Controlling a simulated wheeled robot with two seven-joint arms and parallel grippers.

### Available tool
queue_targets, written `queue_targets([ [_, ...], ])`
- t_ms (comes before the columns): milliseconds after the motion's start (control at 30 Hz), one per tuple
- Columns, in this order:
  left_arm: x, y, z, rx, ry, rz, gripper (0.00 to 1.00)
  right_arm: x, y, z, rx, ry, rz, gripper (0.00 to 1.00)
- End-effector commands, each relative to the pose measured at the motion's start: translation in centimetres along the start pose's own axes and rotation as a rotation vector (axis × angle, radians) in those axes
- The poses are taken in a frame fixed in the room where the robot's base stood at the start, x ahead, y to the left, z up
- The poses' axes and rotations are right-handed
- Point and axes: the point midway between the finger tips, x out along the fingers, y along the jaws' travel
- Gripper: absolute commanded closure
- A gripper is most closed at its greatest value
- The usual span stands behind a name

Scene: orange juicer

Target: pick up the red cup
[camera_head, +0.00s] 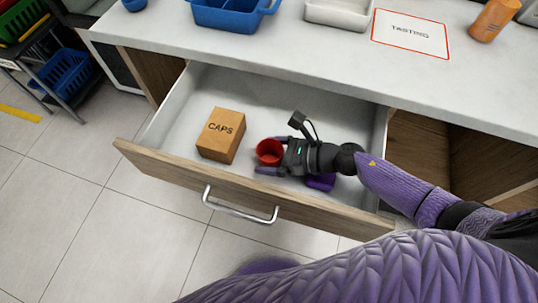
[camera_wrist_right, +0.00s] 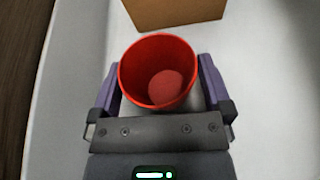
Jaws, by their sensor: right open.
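The red cup (camera_head: 269,152) stands in the open drawer, to the right of the CAPS box. In the right wrist view the red cup (camera_wrist_right: 158,72) is seen from above into its empty-looking inside. My right gripper (camera_head: 268,157) reaches in from the right at the cup. In the wrist view its two purple fingers (camera_wrist_right: 160,85) are spread, one on each side of the cup. Whether they touch the cup I cannot tell. My left gripper is not in view.
A brown CAPS box (camera_head: 221,135) stands left of the cup. The drawer front (camera_head: 150,164) with a metal handle (camera_head: 240,207) is nearest. A purple object (camera_head: 320,182) lies under my right wrist. The counter (camera_head: 300,58) above holds a blue bin (camera_head: 230,17) and a TASTING sheet (camera_head: 411,33).

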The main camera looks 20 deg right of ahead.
Motion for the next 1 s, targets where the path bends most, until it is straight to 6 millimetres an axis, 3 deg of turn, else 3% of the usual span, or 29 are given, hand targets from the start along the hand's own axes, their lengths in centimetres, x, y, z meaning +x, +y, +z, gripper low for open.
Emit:
queue_targets([
  [233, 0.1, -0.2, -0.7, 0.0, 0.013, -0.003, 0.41, 0.4, 0.0, 0.0, 0.0, 0.0, 0.0, 0.0],
  [600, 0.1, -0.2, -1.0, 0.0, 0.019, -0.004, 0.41, 0.4, 0.0, 0.0, 0.0, 0.0, 0.0, 0.77],
  [833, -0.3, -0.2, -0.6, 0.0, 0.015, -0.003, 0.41, 0.2, 0.0, 0.5, -0.001, 0.0, 0.0, 0.77],
  [1000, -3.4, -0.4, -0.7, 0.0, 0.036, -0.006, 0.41, -1.6, 0.3, 4.8, -0.009, -0.003, -0.001, 0.77],
])
